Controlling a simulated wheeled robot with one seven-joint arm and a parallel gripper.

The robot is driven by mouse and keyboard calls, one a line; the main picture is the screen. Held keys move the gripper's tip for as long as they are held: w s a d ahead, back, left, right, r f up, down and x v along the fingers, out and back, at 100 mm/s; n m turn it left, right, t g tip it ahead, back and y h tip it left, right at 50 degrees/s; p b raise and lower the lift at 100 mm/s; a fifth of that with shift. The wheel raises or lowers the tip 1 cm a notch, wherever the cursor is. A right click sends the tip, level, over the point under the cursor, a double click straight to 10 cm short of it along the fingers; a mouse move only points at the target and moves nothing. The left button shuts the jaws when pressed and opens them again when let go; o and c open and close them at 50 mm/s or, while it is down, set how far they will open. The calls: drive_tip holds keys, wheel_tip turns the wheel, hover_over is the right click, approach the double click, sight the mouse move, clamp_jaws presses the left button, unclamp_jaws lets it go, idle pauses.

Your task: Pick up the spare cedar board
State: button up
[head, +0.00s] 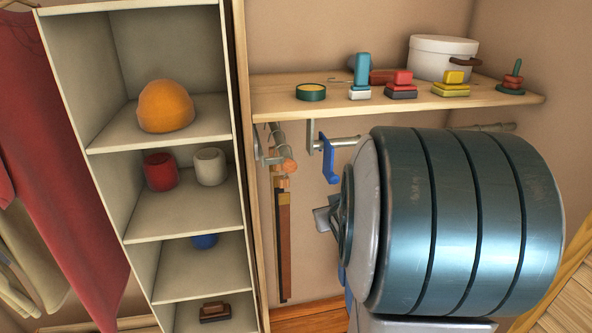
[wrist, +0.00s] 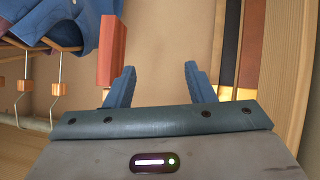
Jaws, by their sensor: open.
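My gripper (wrist: 159,70) is open, with nothing between its two blue fingers in the wrist view. A reddish-orange wooden board (wrist: 113,52), which looks like the cedar board, stands just left of the left finger, outside the jaws. I cannot tell whether they touch. In the head view one blue finger of my gripper (head: 329,160) shows beneath the wooden shelf, right of the rail end. My arm hides much of this area.
Dark and brown strips (head: 283,245) hang beside the cubby unit (head: 141,238). The wooden shelf (head: 535,99) above holds a white pot (head: 440,58), a green tin (head: 311,92) and small stacks. In the wrist view, hangers (wrist: 58,75) with blue cloth (wrist: 75,20) crowd the left.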

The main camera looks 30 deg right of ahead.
drive_tip(key=s+d+t, duration=0.2)
drive_tip(key=d+t, duration=0.5)
drive_tip(key=d, duration=0.4)
drive_tip(key=a+p+x, duration=0.1)
drive_tip(key=x, duration=1.2)
drive_tip(key=shift+w+m+p, duration=0.3)
drive_tip(key=shift+r, duration=0.15)
drive_tip(key=shift+c, duration=0.3)
clamp_jaws()
